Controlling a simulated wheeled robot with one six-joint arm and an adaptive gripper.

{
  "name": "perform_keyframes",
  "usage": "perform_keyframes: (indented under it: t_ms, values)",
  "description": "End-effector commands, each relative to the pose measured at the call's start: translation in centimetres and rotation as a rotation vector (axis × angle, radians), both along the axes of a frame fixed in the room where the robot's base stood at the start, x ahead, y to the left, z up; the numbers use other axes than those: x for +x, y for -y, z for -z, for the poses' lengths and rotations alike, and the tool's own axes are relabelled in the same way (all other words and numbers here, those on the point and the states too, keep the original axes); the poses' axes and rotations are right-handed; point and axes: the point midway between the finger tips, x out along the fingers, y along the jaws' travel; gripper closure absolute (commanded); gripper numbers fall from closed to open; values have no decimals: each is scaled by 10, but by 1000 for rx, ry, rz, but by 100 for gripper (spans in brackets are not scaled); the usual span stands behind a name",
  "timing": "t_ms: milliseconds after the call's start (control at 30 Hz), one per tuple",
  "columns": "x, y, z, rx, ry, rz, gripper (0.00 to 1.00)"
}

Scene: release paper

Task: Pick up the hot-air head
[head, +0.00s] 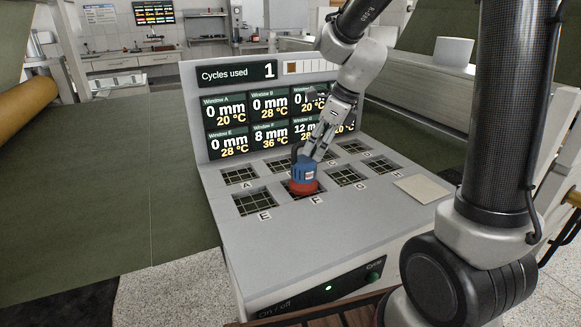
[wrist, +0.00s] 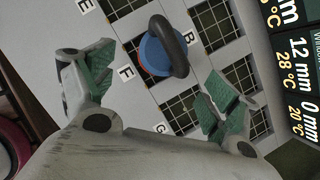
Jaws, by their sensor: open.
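The hot-air head (head: 303,179) is a blue body with a red-orange base and a dark loop handle. It stands upright on window F of the grey console. In the wrist view the hot-air head (wrist: 160,52) shows from above, its black handle arching over the blue body. My gripper (head: 311,150) is just above and behind it in the head view. In the wrist view my gripper (wrist: 155,88) has its green-padded fingers spread wide, with the head beyond the gap between them. Nothing is held.
The console (head: 300,240) has two rows of gridded windows labelled with letters. A display panel (head: 265,110) rises behind them and reads "Cycles used 1". A pale square plate (head: 422,189) lies at the right of the console top. The console's front part is clear.

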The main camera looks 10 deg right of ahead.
Motion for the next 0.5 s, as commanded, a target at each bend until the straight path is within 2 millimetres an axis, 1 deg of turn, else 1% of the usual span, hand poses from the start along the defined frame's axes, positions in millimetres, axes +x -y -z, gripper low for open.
perform_keyframes:
  t_ms: [267, 500]
  values:
    - [8, -10, 29, 6, -11, 19, 12]
    - [17, -22, 63, 4, -10, 16, 12]
